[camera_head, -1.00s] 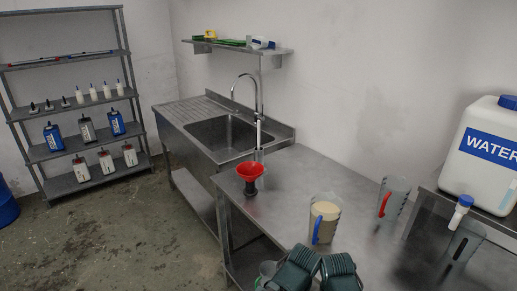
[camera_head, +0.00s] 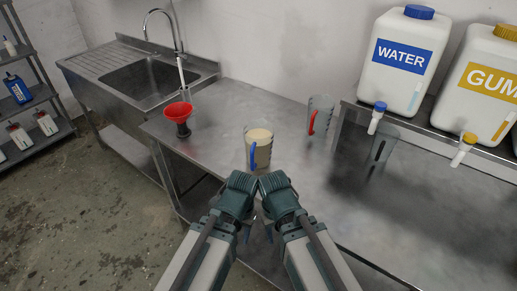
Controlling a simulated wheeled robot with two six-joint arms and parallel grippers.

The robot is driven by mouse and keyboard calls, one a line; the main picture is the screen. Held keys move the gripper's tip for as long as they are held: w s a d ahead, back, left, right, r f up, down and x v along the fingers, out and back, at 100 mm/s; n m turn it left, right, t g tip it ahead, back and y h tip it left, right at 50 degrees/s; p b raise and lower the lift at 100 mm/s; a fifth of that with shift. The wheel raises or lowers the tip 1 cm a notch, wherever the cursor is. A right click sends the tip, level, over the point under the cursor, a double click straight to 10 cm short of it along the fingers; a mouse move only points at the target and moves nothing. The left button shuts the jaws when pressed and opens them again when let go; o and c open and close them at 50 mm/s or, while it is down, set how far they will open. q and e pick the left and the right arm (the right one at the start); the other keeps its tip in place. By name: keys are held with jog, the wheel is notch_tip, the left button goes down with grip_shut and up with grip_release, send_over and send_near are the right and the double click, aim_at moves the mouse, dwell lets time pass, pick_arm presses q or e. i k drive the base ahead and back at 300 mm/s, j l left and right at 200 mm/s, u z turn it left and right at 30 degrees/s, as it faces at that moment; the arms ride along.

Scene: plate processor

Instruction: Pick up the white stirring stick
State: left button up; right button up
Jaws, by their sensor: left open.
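The white stirring stick (camera_head: 181,70) stands nearly upright behind the red funnel (camera_head: 178,111), near the sink end of the steel table. Its lower end seems to be in a clear container, partly hidden by the funnel. My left gripper (camera_head: 240,182) is at the lower middle of the view, near the table's front edge, well to the right of the stick and nearer to me. It is open and holds nothing that I can see. My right gripper (camera_head: 273,184) is close beside it; its fingers are not clear enough to tell their state.
A jug with a blue handle (camera_head: 253,158) and beige contents stands just beyond my grippers. A red-handled jug (camera_head: 312,122) stands behind it to the right. WATER (camera_head: 385,82) and GUM (camera_head: 469,104) tanks stand on a raised shelf. The sink (camera_head: 150,84) is at the upper left.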

aim_at(179, 60)
jog(key=i+j, duration=0.15)
jog(key=j, duration=0.25)
jog(key=i+j, duration=0.1)
jog(key=j, duration=0.3)
jog(key=i+j, duration=0.15)
jog(key=j, duration=0.3)
jog(key=i+j, duration=0.1)
jog(key=j, duration=0.3)
jog(key=i+j, duration=0.15)
jog(key=j, duration=0.25)
jog(key=i+j, duration=0.15)
jog(key=j, duration=0.25)
jog(key=i+j, duration=0.1)
jog(key=j, duration=0.3)
jog(key=j+z, duration=0.2)
jog(key=i+j+z, duration=0.15)
jog(key=j, duration=0.2)
jog(key=z, duration=1.3)
